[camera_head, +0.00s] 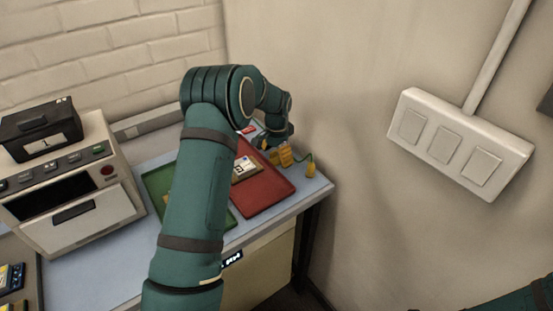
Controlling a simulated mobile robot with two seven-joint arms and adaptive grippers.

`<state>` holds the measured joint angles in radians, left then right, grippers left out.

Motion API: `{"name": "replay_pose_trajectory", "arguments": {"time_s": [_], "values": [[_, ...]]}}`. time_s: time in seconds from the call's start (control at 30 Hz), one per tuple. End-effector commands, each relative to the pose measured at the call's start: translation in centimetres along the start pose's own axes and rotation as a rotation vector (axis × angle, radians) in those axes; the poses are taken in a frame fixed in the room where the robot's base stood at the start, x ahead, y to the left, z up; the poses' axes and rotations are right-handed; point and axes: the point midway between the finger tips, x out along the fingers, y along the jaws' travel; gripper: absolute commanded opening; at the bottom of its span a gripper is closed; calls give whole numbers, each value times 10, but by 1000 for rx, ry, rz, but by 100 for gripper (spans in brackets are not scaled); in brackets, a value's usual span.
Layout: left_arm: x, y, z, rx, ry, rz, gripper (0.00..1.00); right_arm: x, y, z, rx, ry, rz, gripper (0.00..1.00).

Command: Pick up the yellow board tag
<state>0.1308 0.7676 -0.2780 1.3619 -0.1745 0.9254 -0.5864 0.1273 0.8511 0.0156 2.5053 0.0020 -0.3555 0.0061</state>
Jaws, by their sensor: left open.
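A small yellow tag (310,170) with a thin dark cord lies near the right edge of the blue-grey tabletop (318,186), to the right of the red tray. My left arm reaches across the table, and its gripper (280,154) is just left of the tag, apart from it. Yellow pieces show at the gripper; I cannot tell whether they are its fingertips or another object. The left gripper is open. Its far side is hidden by the wrist. My right gripper is out of view; only a part of my right arm shows at the lower right.
A red tray (262,193) holds a pale labelled item (243,168). A green tray (157,183) is partly hidden behind my left arm. A white machine (85,222) with a black box (40,130) on top stands left. The wall with a switch panel (460,145) is close on the right.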

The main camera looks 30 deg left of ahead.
Motion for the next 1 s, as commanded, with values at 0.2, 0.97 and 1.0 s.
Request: {"name": "replay_pose_trajectory", "arguments": {"time_s": [0.2,0.97,1.0], "values": [[0,0,0,1,0,0,23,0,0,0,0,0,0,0],[2,2,0,2,-4,5,2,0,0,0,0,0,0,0],[2,2,0,2,-4,5,2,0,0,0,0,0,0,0]]}}
